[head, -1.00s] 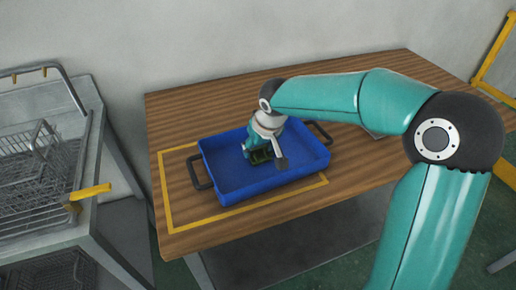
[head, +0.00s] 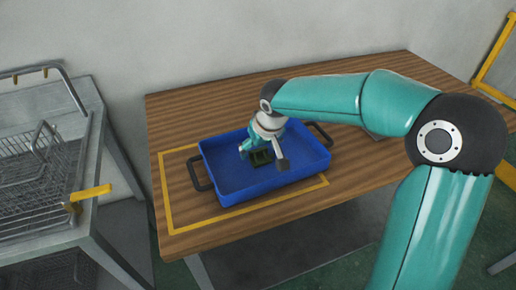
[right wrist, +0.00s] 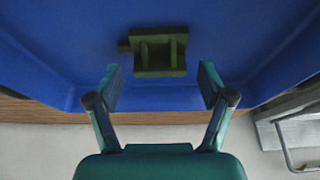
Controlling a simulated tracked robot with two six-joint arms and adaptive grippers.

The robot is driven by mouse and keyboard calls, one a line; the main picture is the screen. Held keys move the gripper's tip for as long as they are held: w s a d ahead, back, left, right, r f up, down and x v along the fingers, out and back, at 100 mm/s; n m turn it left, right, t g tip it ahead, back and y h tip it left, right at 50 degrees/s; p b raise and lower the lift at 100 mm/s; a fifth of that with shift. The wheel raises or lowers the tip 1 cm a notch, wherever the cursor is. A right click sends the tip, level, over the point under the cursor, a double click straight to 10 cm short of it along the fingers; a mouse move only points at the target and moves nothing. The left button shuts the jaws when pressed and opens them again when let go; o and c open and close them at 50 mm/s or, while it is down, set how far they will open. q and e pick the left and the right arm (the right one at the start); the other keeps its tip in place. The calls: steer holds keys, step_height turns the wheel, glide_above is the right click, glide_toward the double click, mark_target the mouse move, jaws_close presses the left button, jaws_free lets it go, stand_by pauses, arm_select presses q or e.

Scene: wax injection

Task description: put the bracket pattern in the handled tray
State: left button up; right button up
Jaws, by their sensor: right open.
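The handled tray (head: 232,182) is blue with dark handles and sits on the wooden table inside a yellow outline. The bracket pattern (head: 261,158) is dark green and lies on the tray floor; the right wrist view shows it (right wrist: 158,52) whole, with two upright ribs. My right gripper (head: 262,156) is over the tray, just above the bracket pattern. In the right wrist view its fingers (right wrist: 159,88) are spread apart, and the bracket pattern lies beyond their tips with nothing held between them. My left gripper is out of view.
A metal stand with wire baskets (head: 40,180) and a yellow handle (head: 90,192) is at the left. The wooden table (head: 195,113) is clear behind the tray.

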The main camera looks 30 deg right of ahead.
steer(key=v, duration=1.1)
steer(key=shift+s+r+p, duration=0.2)
steer(key=shift+r+p, duration=0.05)
steer(key=shift+p, duration=0.2)
